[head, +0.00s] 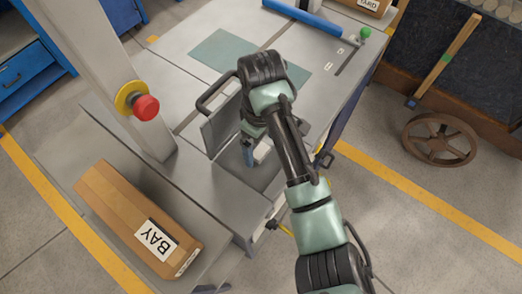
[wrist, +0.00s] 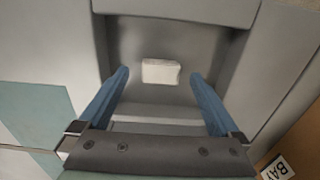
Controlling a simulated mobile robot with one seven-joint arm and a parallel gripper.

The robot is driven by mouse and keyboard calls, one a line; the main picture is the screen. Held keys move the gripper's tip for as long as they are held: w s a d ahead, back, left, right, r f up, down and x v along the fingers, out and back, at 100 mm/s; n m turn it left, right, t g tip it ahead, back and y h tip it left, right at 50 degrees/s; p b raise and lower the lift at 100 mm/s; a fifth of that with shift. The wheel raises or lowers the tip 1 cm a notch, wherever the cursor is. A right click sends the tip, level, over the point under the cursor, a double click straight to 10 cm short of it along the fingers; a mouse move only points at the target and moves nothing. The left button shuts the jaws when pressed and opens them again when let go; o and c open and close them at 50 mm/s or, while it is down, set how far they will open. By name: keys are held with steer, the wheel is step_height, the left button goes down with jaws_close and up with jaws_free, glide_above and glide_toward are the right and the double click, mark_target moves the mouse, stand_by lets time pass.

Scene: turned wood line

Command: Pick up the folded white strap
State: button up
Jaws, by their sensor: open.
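The folded white strap (wrist: 161,71) lies as a small pale block on the floor of a grey recess, seen in the wrist view just beyond and between my fingertips. In the head view a bit of it (head: 262,151) shows beside my finger, partly hidden by my arm. My gripper (wrist: 161,75) is open, with its two blue fingers on either side of the strap and apart from it. In the head view my gripper (head: 248,155) points down into the recess. The gap in height between fingertips and strap is hard to tell.
Grey walls (wrist: 232,60) stand close around my fingers. A grey upright plate with a black handle (head: 215,92) is left of my gripper. A post with a red button (head: 145,107) and a cardboard box marked BAY (head: 135,215) are further left. A green mat (head: 222,50) lies behind.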

steer(key=shift+f, duration=0.55)
steer(key=c, duration=1.4)
steer(key=shift+r, duration=0.15)
